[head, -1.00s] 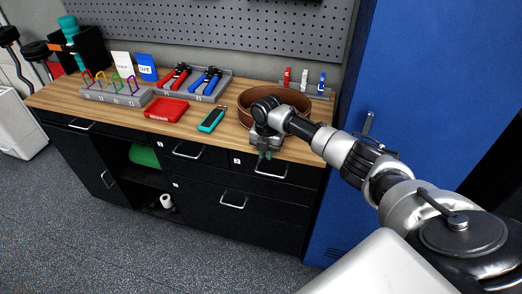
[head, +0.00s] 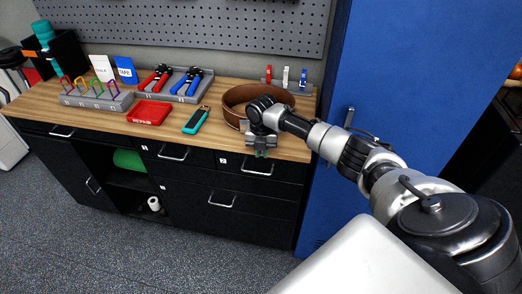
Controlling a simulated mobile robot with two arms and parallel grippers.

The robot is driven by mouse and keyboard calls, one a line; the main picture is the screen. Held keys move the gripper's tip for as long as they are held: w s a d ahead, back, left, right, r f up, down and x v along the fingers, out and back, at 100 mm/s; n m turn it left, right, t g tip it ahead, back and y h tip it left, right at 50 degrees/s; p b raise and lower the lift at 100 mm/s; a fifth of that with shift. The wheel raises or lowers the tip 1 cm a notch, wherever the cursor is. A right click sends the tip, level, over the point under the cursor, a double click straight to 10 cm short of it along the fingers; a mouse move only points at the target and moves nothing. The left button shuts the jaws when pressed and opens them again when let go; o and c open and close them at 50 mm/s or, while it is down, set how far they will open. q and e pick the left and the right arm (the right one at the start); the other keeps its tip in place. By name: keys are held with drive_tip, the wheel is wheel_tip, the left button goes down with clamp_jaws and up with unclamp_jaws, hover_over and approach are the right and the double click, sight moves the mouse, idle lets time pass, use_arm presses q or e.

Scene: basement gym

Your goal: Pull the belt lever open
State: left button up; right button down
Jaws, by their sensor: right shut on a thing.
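The brown leather belt (head: 235,109) lies coiled in a ring, standing on edge on the wooden worktop near its right end. My right gripper (head: 262,153) points down at the belt's front side, close to the worktop's front edge. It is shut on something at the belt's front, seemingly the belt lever. The lever itself is hidden behind the gripper and wrist, so its angle cannot be told. My left gripper is not in view.
A teal-and-black tool (head: 196,120) and a red tray (head: 149,112) lie left of the belt. A grey rack (head: 295,89) with small red, white and blue pieces stands behind it. A blue locker (head: 400,80) stands right of the drawer cabinet.

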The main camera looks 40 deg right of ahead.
drive_tip(key=shift+d, duration=0.1)
drive_tip(key=c, duration=1.1)
unclamp_jaws()
wheel_tip(320, 180, up, 11)
drive_tip(key=shift+f+b, duration=0.1)
drive_tip(key=shift+b, duration=0.95)
